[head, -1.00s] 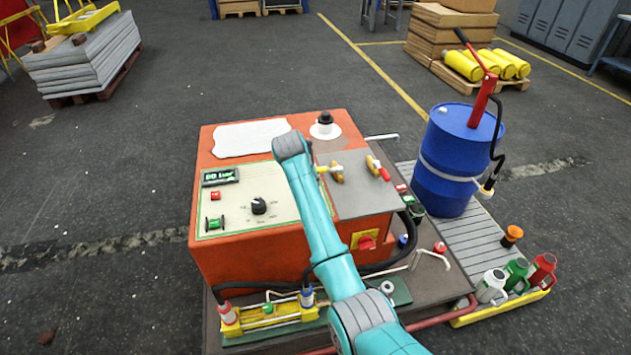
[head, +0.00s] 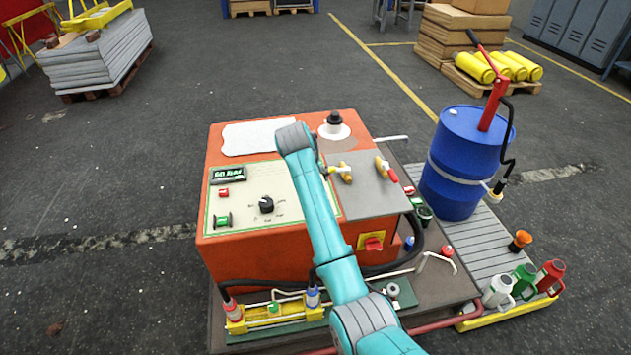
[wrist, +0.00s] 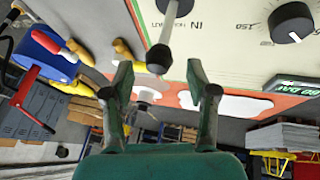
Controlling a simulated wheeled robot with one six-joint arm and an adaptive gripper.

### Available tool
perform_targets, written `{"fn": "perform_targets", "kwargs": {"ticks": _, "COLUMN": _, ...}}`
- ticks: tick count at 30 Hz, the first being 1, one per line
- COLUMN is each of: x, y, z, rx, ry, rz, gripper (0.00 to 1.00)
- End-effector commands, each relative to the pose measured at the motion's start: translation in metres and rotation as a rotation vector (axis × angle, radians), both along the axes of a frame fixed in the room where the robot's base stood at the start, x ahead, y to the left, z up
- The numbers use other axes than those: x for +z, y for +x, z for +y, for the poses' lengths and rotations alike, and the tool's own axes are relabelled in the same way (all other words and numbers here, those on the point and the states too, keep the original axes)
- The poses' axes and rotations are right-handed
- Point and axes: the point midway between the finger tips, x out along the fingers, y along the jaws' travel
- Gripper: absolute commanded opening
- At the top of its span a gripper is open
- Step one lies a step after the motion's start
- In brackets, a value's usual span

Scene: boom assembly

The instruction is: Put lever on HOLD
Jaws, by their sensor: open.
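The lever (wrist: 159,60) shows in the wrist view as a grey rod with a rounded dark grey knob at its end, standing over the cream panel (wrist: 225,40). I cannot tell whether anything touches. In the head view my arm hides the lever and gripper. The cream panel (head: 240,196) is on the orange machine (head: 255,248).
A black dial (head: 266,204) and a display (head: 228,174) are on the panel. Yellow-handled valves (head: 343,172) stand on the grey plate to its right. A blue drum (head: 455,170) with a red pump stands farther right. Open floor lies left of the machine.

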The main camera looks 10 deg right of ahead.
Motion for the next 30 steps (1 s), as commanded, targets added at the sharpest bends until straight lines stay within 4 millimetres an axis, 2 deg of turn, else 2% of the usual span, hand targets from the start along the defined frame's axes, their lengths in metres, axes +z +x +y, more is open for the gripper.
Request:
{"fn": "perform_targets", "kwargs": {"ticks": 1, "x": 0.011, "y": -0.004, "z": 0.004, "rx": 0.001, "ry": 0.000, "rz": -0.004, "gripper": 0.58}}
{"fn": "perform_targets", "kwargs": {"ticks": 6, "x": 0.040, "y": -0.017, "z": 0.013, "rx": 0.002, "ry": 0.000, "rz": -0.003, "gripper": 0.58}}
{"fn": "perform_targets", "kwargs": {"ticks": 12, "x": 0.064, "y": -0.028, "z": 0.021, "rx": 0.003, "ry": 0.001, "rz": -0.001, "gripper": 0.58}}
{"fn": "perform_targets", "kwargs": {"ticks": 18, "x": 0.073, "y": -0.033, "z": 0.024, "rx": 0.001, "ry": 0.001, "rz": 0.000, "gripper": 0.58}}
{"fn": "perform_targets", "kwargs": {"ticks": 30, "x": 0.073, "y": -0.033, "z": 0.024, "rx": 0.002, "ry": 0.000, "rz": 0.001, "gripper": 0.58}}
